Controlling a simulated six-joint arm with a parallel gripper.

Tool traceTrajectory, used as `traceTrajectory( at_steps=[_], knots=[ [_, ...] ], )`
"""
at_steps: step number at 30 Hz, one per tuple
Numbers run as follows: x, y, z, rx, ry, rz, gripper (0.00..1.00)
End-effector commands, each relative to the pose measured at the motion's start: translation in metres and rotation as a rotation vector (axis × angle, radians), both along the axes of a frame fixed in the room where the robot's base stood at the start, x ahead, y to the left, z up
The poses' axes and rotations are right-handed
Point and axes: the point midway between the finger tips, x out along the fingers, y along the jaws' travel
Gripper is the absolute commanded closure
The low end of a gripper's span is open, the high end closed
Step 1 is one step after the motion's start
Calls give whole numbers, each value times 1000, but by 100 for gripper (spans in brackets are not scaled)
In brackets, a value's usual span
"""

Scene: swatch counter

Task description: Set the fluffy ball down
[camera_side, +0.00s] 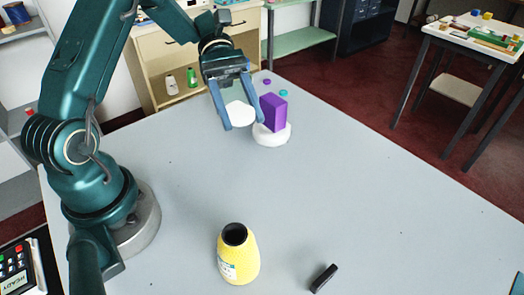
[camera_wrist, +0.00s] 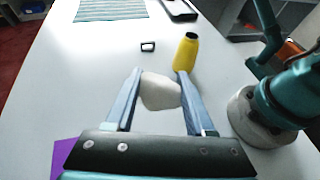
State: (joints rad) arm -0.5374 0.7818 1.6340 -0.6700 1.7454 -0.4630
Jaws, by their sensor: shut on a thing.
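My gripper (camera_side: 243,122) is shut on the fluffy ball (camera_side: 239,112), a white, rounded lump that looks smooth at this size. The ball sits between the two blue fingers, seemingly above the grey table (camera_side: 190,165); the exact height is hard to judge. In the wrist view the ball (camera_wrist: 160,93) shows pale between the fingertips of my gripper (camera_wrist: 163,76), with bare table around it.
A purple block (camera_side: 273,112) stands on a white round base (camera_side: 271,138), close to my right finger. Small purple (camera_side: 267,82) and teal (camera_side: 284,93) pieces lie behind. A yellow bottle (camera_side: 238,258) and small black object (camera_side: 323,278) are at the front. The table's middle is clear.

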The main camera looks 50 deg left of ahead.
Motion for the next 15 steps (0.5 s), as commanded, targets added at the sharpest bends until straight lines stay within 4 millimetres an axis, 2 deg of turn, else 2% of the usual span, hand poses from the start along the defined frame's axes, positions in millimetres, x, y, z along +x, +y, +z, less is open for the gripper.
traceTrajectory(
  at_steps=[4, 7, 15],
  knots=[
    [-1, -2, -13, -3, 2, -3, 97],
    [-2, -13, -21, -3, 4, -6, 97],
    [-5, -71, -55, -2, 6, -11, 97]
  ],
)
